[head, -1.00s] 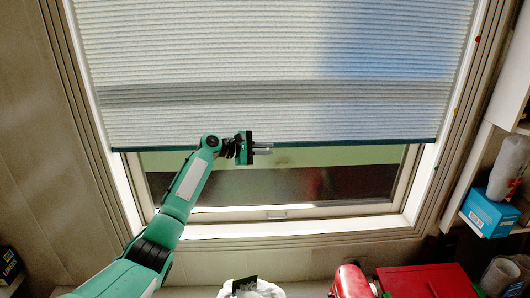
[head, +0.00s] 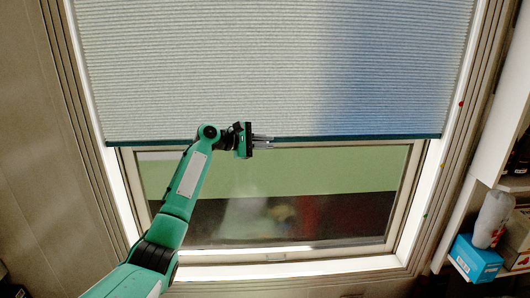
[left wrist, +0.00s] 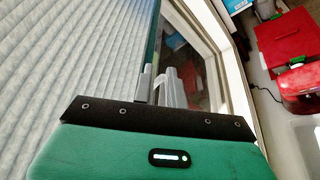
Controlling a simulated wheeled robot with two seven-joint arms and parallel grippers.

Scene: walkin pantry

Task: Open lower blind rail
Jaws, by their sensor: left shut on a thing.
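The blind (head: 250,70) is a pale pleated shade over the upper window. Its lower rail (head: 360,137) is a thin dark teal bar along the bottom edge, nearly level. My left gripper (head: 263,139) is shut on the rail near its middle, with its fingers pointing right. In the left wrist view the rail (left wrist: 155,45) runs up from between the grey fingers (left wrist: 157,86), with the pleats on the left. My fingers hide a short part of the rail. My right gripper is in neither view.
Below the rail the window glass (head: 350,215) is uncovered within its light frame (head: 290,254). Shelves with a blue box (head: 475,258) stand at the right. A red box (left wrist: 290,45) and a red appliance (left wrist: 300,85) show in the left wrist view.

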